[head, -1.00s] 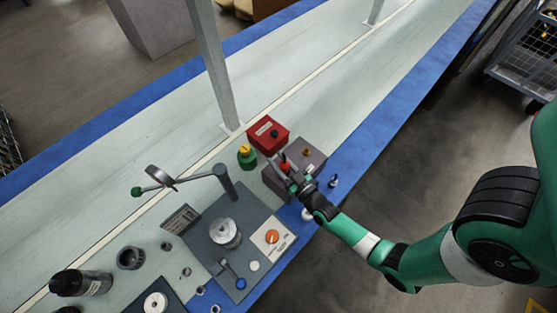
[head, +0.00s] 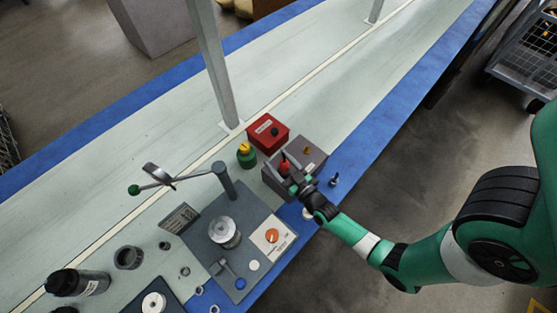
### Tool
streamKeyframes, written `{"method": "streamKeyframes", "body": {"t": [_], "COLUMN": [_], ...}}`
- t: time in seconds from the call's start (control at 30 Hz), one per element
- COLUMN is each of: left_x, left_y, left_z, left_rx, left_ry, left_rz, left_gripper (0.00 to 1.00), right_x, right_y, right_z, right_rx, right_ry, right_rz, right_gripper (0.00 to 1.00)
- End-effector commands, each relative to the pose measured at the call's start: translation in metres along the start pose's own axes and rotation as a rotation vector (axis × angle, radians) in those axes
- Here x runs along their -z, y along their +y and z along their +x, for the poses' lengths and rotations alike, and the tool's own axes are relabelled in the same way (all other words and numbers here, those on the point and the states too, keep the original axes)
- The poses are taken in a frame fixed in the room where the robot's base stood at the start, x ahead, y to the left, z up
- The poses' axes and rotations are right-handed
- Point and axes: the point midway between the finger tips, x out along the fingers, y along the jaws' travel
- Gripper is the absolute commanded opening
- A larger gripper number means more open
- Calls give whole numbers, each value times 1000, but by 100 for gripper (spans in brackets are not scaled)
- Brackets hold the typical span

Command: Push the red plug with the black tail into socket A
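My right gripper (head: 291,178) is right at the plug, coming from the lower right. Its fingers are small and partly overlap the box, so I cannot tell whether they touch the plug or how wide they stand. Socket lettering is not readable. My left gripper is not in view.
A dark fixture plate (head: 205,235) with a metal cylinder lies to the left. A small bolt-like part (head: 333,180) stands on the blue edge.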

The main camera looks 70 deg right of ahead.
Motion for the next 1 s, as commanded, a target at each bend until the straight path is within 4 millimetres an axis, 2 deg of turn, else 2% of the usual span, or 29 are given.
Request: {"method": "streamKeyframes", "body": {"t": [0.23,0.33,0.47,0.7,0.8,1.0], "left_x": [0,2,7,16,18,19], "left_y": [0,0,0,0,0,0], "left_z": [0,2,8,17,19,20], "left_rx": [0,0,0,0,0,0], "left_ry": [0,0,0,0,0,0], "left_rz": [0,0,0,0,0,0], "left_gripper": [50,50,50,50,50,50], "right_x": [1,1,3,2,2,1], "right_y": [0,0,0,-1,-2,0], "right_z": [0,-7,-30,-87,-104,-116], "right_rx": [0,1,1,3,5,0], "right_ry": [2,0,-2,-4,-1,1], "right_rz": [0,0,0,0,0,-1], "right_gripper": [73,73,73,73,73,73]}}
